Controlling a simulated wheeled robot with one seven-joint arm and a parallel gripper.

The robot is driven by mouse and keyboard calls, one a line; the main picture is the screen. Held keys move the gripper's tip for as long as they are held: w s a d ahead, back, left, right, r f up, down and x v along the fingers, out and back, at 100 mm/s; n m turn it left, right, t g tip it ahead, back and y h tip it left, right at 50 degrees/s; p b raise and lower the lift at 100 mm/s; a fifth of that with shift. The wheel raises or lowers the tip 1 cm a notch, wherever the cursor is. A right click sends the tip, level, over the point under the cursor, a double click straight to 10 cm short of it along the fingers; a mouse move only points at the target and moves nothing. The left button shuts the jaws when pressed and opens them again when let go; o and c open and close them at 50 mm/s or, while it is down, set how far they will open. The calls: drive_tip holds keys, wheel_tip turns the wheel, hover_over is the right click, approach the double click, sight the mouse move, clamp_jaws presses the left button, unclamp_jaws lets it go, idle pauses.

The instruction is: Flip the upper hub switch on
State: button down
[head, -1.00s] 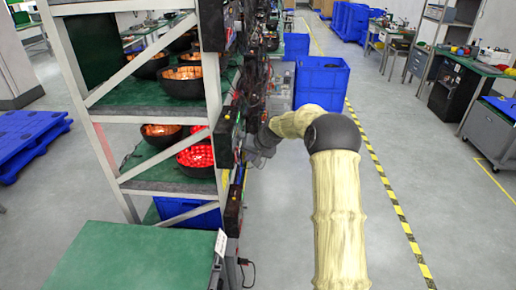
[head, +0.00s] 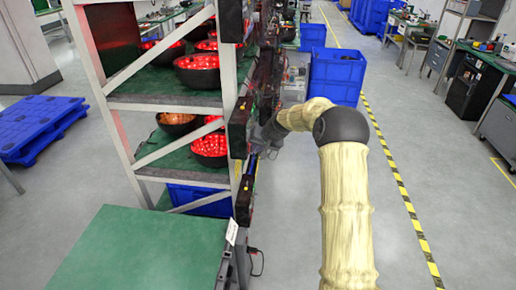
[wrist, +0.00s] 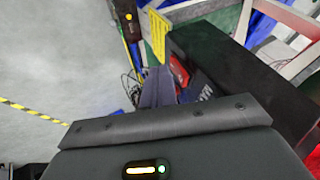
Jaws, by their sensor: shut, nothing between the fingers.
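The rack carries black hub boxes on its right-hand side. One hub box (head: 239,130) is level with my gripper, another (head: 230,20) is above it, and a lower one (head: 244,198) is below. In the head view my gripper (head: 266,138) is beside the level box, partly hidden by my arm. In the wrist view my gripper (wrist: 158,80) is shut and empty, close to a long black box (wrist: 235,75). A small red part (wrist: 179,72) shows beside the fingers; I cannot tell whether it is the switch or its position. Contact is unclear.
Red-lit bowls (head: 197,70) stand on the rack's green shelves. A green table (head: 145,250) is in front. Cables hang along the rack's side. Blue bins (head: 336,75) stand behind my arm. The floor to the right is clear, with a striped line (head: 400,190).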

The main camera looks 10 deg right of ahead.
drive_tip(key=shift+a+r+p, duration=0.1)
drive_tip(key=shift+r+p, duration=0.25)
drive_tip(key=shift+r, duration=0.35)
drive_tip(key=s+d+r+b, duration=0.5)
drive_tip(key=s+d+r, duration=0.1)
drive_tip(key=d, duration=0.2)
drive_tip(key=shift+s+d+r, duration=0.15)
drive_tip(key=shift+s+d, duration=0.05)
drive_tip(key=shift+d, duration=0.2)
